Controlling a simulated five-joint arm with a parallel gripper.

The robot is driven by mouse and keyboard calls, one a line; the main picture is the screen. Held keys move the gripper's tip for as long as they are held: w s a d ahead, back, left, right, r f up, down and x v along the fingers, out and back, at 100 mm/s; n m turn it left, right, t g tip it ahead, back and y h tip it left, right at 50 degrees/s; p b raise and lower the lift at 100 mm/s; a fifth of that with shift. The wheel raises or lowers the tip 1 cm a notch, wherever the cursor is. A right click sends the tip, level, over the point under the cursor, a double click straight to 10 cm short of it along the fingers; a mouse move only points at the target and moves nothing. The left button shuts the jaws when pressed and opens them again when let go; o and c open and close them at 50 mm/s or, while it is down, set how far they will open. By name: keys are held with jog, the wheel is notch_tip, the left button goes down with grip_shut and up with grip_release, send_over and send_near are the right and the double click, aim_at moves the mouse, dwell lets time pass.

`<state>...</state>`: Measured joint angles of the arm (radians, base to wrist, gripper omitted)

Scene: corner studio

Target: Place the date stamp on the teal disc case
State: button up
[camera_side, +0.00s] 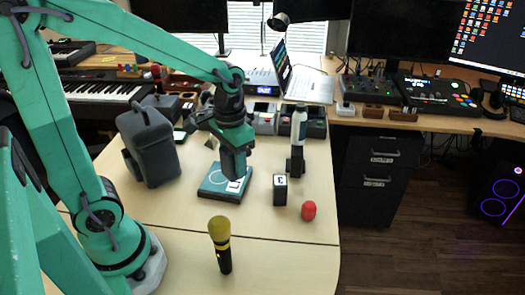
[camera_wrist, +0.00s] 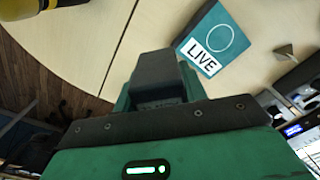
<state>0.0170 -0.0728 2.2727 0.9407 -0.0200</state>
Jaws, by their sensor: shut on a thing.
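The teal disc case (camera_side: 222,180) lies flat on the pale table, with a ring outline and a white label on its top. In the wrist view the case (camera_wrist: 219,40) shows the label reading LIVE, above and to the right of the jaws. My gripper (camera_side: 236,168) points down over the right part of the case and hides some of it. In the wrist view my gripper (camera_wrist: 158,85) is shut on a dark grey block, which I take as the date stamp; its details are mostly hidden. I cannot tell whether it touches the case.
A black block marked 3 (camera_side: 280,190), a red object (camera_side: 309,210) and an upright white-and-black device (camera_side: 298,138) stand right of the case. A grey bag-like object (camera_side: 148,145) stands left. A yellow-topped black microphone (camera_side: 221,245) stands in front. The table's front right is clear.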

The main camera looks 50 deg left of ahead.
jog(key=a+f, duration=0.2)
jog(key=a, duration=0.1)
jog(key=w+a+f, duration=0.1)
jog(key=a+f, duration=0.1)
jog(key=a, duration=0.2)
jog(key=w+a+f, duration=0.1)
jog(key=a+f, duration=0.2)
jog(key=a, duration=0.1)
jog(key=shift+w+a, duration=0.1)
jog(key=shift+w, duration=0.15)
jog(key=shift+f, duration=1.95)
jog(key=shift+f, duration=0.15)
jog(key=o, duration=1.1)
jog(key=shift+c, duration=0.2)
notch_tip(320, 180, up, 12)
jog(key=shift+r, duration=0.2)
